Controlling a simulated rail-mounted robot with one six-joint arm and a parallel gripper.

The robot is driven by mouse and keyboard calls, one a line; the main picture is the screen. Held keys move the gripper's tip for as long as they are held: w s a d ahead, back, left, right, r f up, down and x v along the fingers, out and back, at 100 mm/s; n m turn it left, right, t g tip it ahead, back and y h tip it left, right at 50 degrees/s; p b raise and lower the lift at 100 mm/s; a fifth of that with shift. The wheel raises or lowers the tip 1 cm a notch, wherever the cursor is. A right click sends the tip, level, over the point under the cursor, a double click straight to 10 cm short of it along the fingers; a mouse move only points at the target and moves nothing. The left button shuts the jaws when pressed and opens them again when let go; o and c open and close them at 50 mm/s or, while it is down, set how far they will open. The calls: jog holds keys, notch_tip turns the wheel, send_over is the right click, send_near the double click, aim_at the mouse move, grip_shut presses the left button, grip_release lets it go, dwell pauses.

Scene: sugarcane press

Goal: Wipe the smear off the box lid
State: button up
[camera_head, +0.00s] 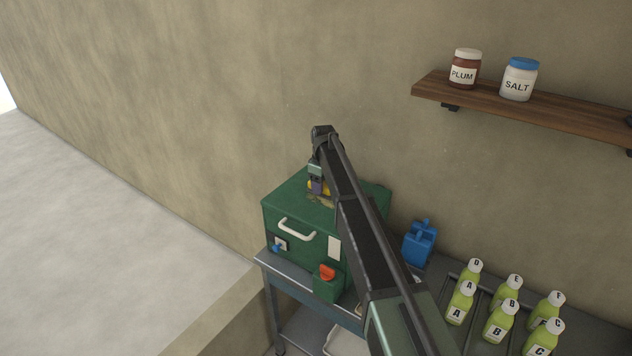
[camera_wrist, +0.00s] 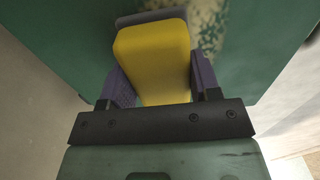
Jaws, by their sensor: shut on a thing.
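The green box (camera_head: 285,224) stands on a grey metal cart, and its lid (camera_head: 289,192) is closed. A mottled yellowish smear (camera_head: 322,202) lies on the lid, partly hidden by my arm; it also shows in the wrist view (camera_wrist: 208,30) at the right of the sponge. My gripper (camera_head: 318,186) is over the lid. In the wrist view its purple fingers (camera_wrist: 160,85) are shut on a yellow sponge (camera_wrist: 153,58) with a dark grey far edge. The sponge is at or close to the lid beside the smear; I cannot tell whether it touches.
The box front has a white handle (camera_head: 297,229), a blue tap (camera_head: 279,247) and a red part (camera_head: 327,272). A blue jug (camera_head: 420,243) and several green lettered bottles (camera_head: 460,302) stand right of the box. A wooden shelf (camera_head: 560,118) holds PLUM and SALT jars.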

aim_at(309, 182)
jog(key=shift+s+d, duration=1.45)
jog(key=shift+d, duration=0.15)
jog(key=shift+s+d, duration=0.7)
jog(key=shift+d, duration=0.2)
jog(key=shift+s+d, duration=0.65)
jog(key=shift+d, duration=0.25)
jog(key=shift+s+a+r, duration=0.1)
jog(key=shift+s+a, duration=0.8)
jog(key=shift+s, duration=0.05)
jog(key=shift+w+a, duration=1.15)
jog(key=shift+a, duration=0.1)
jog(key=shift+w+a, duration=1.3)
jog(key=shift+a, duration=0.3)
jog(key=shift+w+a, duration=1.25)
jog(key=shift+a, duration=0.3)
jog(key=shift+w+a, duration=0.1)
jog(key=shift+a, duration=0.15)
jog(key=shift+s+d+f, duration=0.2)
jog(key=shift+s+d, duration=1.1)
jog(key=shift+d, duration=0.15)
jog(key=shift+s+d+r, duration=0.1)
jog(key=shift+s+d, duration=0.75)
jog(key=shift+d, duration=0.25)
jog(key=shift+s+d, duration=0.8)
jog(key=shift+d, duration=0.25)
jog(key=shift+s+d+r, duration=0.1)
jog(key=shift+s+d, duration=0.75)
jog(key=shift+d, duration=0.25)
jog(key=shift+f, duration=0.1)
